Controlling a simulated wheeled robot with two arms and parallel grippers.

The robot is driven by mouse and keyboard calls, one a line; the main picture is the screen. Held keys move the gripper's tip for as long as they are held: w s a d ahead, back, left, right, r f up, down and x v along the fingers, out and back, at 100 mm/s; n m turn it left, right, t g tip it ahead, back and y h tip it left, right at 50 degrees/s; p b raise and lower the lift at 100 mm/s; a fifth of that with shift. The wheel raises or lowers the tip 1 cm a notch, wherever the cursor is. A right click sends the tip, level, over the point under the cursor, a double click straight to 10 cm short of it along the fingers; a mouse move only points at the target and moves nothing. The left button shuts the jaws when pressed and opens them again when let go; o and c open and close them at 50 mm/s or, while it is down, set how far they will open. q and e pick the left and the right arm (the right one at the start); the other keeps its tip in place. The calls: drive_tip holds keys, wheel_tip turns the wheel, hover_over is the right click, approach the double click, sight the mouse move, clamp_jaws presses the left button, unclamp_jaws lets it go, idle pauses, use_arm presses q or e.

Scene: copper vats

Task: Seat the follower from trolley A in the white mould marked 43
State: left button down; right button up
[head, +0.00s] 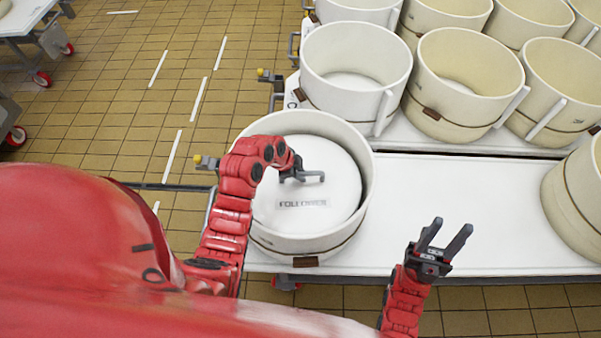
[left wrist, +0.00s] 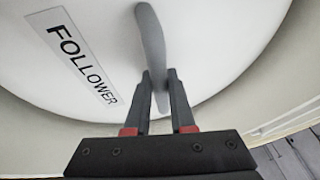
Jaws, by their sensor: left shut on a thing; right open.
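The follower (head: 325,160) is a white disc with a grey handle and a FOLLOWER label. It lies within the rim of the white mould (head: 368,165) at the front left of the table. My left gripper (head: 303,175) is shut on the follower's handle; the left wrist view shows the grey handle (left wrist: 150,38) between its fingers (left wrist: 160,78). I cannot tell how firmly the disc rests inside. The mould has a brown tag (head: 305,261) low on its front, with no readable number. My right gripper (head: 443,235) is open and empty, right of the mould, near the table's front edge.
The white table (head: 450,190) is bare right of the mould. Another white mould (head: 356,60) and several cream moulds (head: 464,85) stand behind. A cream mould (head: 575,205) stands at the right. A trolley (head: 25,17) is at the far left, across open tiled floor.

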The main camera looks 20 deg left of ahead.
use_arm(q)
drive_tip(key=shift+w+f+b, duration=0.1)
drive_tip(key=shift+f+b, duration=0.25)
drive_tip(key=shift+b, duration=0.05)
idle(0.4)
drive_tip(key=c, duration=0.7)
unclamp_jaws()
drive_tip(key=shift+f, duration=0.1)
